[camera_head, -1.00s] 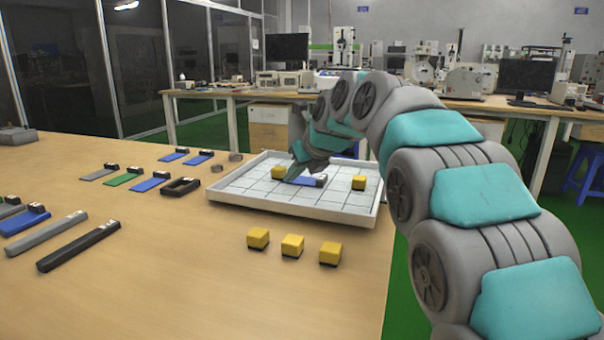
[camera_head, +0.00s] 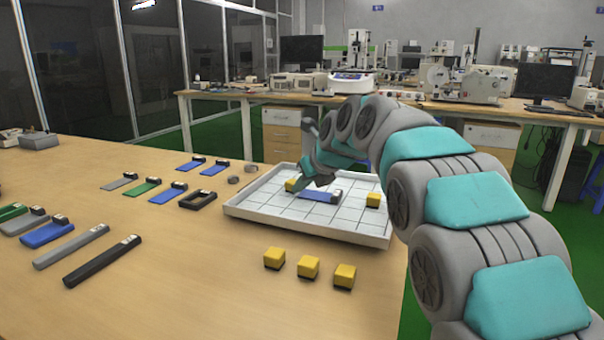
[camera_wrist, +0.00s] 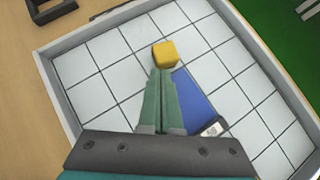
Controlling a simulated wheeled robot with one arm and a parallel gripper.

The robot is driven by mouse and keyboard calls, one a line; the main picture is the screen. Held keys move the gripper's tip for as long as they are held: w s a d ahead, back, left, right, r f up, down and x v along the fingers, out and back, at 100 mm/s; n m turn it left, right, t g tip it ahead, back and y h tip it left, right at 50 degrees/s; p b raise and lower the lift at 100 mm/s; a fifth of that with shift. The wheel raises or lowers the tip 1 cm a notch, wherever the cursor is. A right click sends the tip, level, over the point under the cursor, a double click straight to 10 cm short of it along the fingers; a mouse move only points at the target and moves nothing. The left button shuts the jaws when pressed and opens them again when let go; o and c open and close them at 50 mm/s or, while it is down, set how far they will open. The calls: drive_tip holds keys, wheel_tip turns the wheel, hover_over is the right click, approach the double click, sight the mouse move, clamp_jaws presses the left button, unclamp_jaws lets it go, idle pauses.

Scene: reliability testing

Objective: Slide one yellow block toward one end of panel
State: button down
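A yellow block (camera_head: 291,185) sits on the left part of the white gridded tray (camera_head: 258,211). It also shows in the wrist view (camera_wrist: 165,53), just beyond the fingertips. My gripper (camera_wrist: 161,74) is shut with its green fingers together and nothing visible between them. Its tips are at or very near the block's near side; I cannot tell if they touch. A blue panel (camera_wrist: 196,102) with a label at one end lies on the tray, right beside the fingers. A second yellow block (camera_head: 373,200) sits near the tray's right side, past the panel's labelled end.
Three yellow blocks (camera_head: 308,267) stand in a row on the wooden table in front of the tray. Several coloured panels and bars (camera_head: 102,262) lie at the left. A black open frame (camera_head: 198,200) lies left of the tray. The tray has raised walls.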

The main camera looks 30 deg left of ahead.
drive_tip(key=shift+a+r+p, duration=0.1)
drive_tip(key=shift+r+p, duration=0.2)
drive_tip(key=shift+p, duration=0.65)
drive_tip(key=shift+w+f, duration=0.1)
drive_tip(key=shift+f, duration=0.3)
